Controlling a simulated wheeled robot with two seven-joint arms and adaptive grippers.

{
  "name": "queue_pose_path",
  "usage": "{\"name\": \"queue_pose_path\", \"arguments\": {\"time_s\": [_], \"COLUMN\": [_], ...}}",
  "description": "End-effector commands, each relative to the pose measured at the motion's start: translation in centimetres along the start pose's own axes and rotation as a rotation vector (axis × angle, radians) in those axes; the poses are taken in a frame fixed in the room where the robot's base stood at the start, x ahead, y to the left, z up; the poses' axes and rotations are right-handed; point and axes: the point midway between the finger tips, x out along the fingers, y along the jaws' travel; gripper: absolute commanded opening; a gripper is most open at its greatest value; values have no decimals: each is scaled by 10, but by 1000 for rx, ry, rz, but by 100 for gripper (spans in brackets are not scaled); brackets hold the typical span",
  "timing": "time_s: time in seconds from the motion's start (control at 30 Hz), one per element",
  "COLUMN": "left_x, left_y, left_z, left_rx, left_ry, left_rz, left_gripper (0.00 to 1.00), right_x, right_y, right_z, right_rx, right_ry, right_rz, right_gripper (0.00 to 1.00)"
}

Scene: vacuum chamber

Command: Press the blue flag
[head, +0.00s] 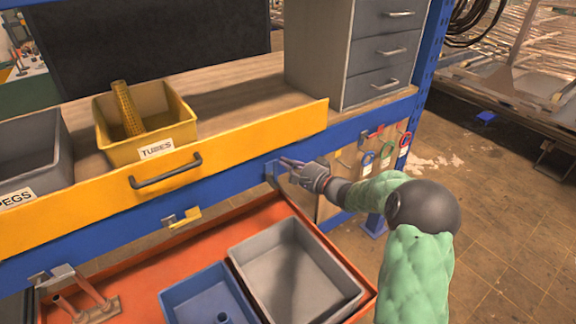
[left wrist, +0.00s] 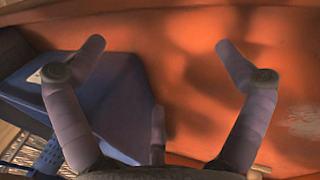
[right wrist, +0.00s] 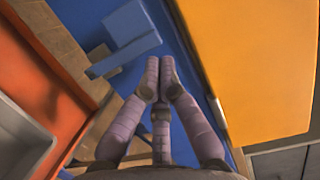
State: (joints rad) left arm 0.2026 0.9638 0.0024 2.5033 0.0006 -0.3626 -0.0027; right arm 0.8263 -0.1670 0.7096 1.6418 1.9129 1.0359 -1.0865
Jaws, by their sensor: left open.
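The blue flag (head: 271,171) is a small blue plate on the blue front beam of the bench, below the right end of the yellow drawer. In the right wrist view it is a blue square with a bar (right wrist: 128,27). My right gripper (head: 286,162) is beside it, just to its right in the head view. In the right wrist view its fingertips (right wrist: 158,68) are together and empty, close to the flag; I cannot tell whether they touch it. My left gripper (left wrist: 158,47) is open and empty over an orange surface, with a blue bin at its left.
A yellow flag (head: 185,218) is on the beam to the left. Coloured tags (head: 385,150) hang to the right. A yellow drawer front (head: 230,140) with a dark handle is above. A grey bin (head: 325,300) and a blue bin (head: 190,292) sit in the orange tray below.

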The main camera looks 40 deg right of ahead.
Motion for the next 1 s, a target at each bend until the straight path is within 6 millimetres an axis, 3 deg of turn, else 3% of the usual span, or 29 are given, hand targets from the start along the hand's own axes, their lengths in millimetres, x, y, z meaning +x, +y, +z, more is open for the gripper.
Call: {"name": "queue_pose_path", "arguments": {"time_s": [0.47,1.0], "left_x": [0,0], "left_y": [0,0], "left_z": [0,0], "left_rx": [0,0], "left_ry": [0,0], "left_rz": [0,0], "left_gripper": [100,100], "right_x": [-6,-101], "right_y": [0,0], "right_z": [0,-1], "right_rx": [0,0], "right_ry": [1,4], "right_rz": [-1,2], "right_gripper": [0,0]}}
